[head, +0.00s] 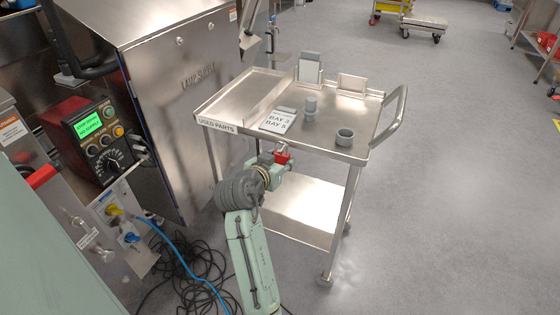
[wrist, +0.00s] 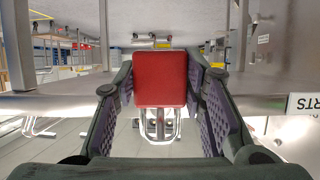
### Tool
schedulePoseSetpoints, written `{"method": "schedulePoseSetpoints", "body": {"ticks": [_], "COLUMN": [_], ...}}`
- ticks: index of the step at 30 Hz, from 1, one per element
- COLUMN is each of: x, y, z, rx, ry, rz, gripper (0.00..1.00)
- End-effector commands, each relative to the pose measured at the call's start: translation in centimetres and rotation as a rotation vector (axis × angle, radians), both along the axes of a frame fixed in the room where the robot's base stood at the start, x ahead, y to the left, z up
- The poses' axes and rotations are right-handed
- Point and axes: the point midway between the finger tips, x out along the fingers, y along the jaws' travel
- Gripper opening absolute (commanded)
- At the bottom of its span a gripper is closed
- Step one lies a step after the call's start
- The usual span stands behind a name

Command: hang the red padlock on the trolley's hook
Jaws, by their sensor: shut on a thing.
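The red padlock (head: 282,157) is at the front of the steel trolley (head: 359,159), just below the top tray's front edge in the head view. In the wrist view the padlock's red body (wrist: 160,79) sits between the two purple-padded fingers. My gripper (head: 277,160) is shut on the padlock. Bright metal loops show just below the red body in the wrist view; I cannot tell which part is the shackle. The trolley's hook is not clear in either view, and I cannot tell whether the padlock touches it.
A steel cabinet (head: 185,90) stands left of the trolley. Black cables (head: 185,275) lie on the floor.

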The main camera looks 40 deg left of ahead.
Motion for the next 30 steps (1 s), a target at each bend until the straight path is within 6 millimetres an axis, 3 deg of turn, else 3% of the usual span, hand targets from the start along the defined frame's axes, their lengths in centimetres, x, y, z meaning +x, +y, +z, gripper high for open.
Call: {"method": "schedulePoseSetpoints", "body": {"ticks": [30], "x": [0.0], "y": [0.0], "z": [-1.2], "rx": [0.000], "ry": [-0.001], "rz": [0.000], "gripper": [0.00]}}
